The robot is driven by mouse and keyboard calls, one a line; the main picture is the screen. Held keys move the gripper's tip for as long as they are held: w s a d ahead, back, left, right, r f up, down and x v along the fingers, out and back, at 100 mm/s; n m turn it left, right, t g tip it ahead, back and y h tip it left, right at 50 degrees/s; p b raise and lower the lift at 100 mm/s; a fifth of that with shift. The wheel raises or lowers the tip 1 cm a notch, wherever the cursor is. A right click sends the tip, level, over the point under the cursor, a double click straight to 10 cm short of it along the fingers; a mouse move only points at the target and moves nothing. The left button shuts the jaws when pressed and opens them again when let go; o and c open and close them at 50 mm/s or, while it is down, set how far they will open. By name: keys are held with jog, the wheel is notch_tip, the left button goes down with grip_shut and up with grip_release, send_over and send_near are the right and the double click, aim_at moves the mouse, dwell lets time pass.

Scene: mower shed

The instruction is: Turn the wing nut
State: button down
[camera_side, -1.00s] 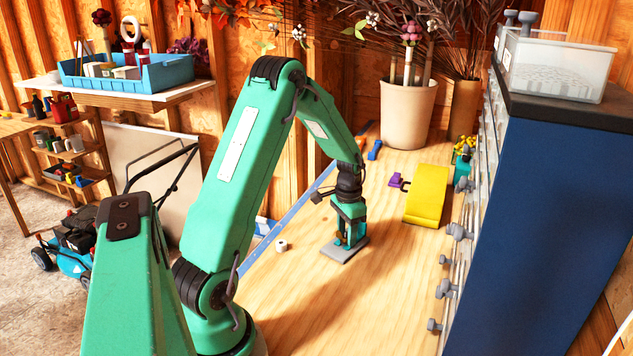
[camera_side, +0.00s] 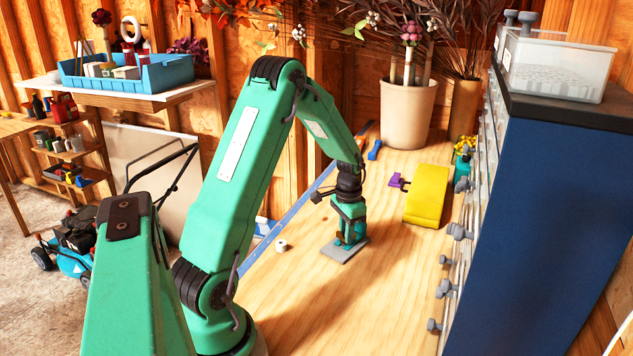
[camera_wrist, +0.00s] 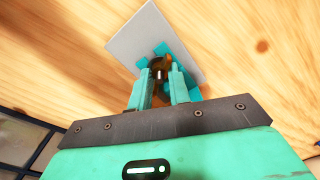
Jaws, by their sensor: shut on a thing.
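A flat grey plate (camera_side: 345,249) lies on the wooden bench. It also shows in the wrist view (camera_wrist: 128,42). The wing nut (camera_wrist: 161,64) is over the plate, a small brownish piece between my fingertips with a dark bolt end at its middle. My gripper (camera_wrist: 160,78) points down over the plate and is shut on the nut. In the side view my gripper (camera_side: 350,236) hides most of the nut. Bright teal pieces show beside the fingertips; I cannot tell whether they belong to the nut or to the fingers.
A small white ring (camera_side: 281,245) lies left of the plate. A yellow block (camera_side: 426,196) and a purple piece (camera_side: 398,181) are behind it to the right. A blue cabinet (camera_side: 540,220) with grey knobs bounds the right. The bench front is clear.

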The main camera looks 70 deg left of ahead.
jog(key=shift+m, duration=0.5)
jog(key=m, duration=0.4)
jog(key=shift+m, duration=0.3)
jog(key=m, duration=0.6)
dwell(0.5)
jog(key=c, duration=1.3)
grip_release()
jog(key=shift+r, duration=0.1)
jog(key=shift+r, duration=3.85)
